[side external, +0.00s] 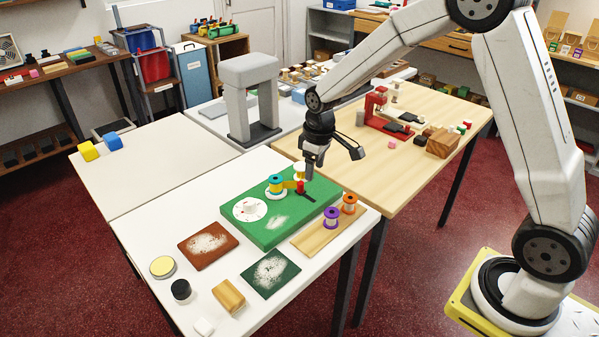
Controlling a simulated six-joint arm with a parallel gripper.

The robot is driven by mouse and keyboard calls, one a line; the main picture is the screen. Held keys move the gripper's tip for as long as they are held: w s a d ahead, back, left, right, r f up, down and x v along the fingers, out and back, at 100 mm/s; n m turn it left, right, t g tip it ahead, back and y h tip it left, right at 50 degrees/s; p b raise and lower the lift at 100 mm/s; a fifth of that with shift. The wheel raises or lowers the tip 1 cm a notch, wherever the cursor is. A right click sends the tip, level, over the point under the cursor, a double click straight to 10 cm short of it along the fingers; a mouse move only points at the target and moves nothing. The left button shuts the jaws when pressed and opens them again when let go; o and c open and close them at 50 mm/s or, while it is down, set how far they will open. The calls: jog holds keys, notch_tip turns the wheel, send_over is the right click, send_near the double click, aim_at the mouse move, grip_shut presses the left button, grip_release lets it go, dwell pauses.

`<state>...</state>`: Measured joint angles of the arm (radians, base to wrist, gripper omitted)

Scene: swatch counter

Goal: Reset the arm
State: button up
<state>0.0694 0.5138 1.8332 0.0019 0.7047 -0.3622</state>
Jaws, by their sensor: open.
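My gripper (333,158) hangs from the arm in the middle of the side external view, above the back right part of the green board (283,233). Its fingers are spread apart and I see nothing between them. A teal and yellow spool (276,184) and a paler spool (300,172) stand on the board, just left of and below the gripper. A small red piece (300,187) is close by them. A white dial (249,209) lies on the board's left part. Any contact between gripper and spools is hard to judge.
A wooden strip (318,238) holds a purple spool (332,217) and an orange spool (349,203). A brown swatch (208,244) and a dark green swatch (270,273) lie in front. A grey arch (250,97) stands behind; a red device (376,108) is on the wooden table.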

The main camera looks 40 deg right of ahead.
jog(key=s+a+m+t, duration=0.1)
jog(key=s+a+m, duration=0.2)
jog(key=s, duration=1.5)
jog(key=shift+r+t, duration=0.3)
jog(key=shift+r, duration=0.05)
jog(key=shift+w+a, duration=0.1)
dwell(0.8)
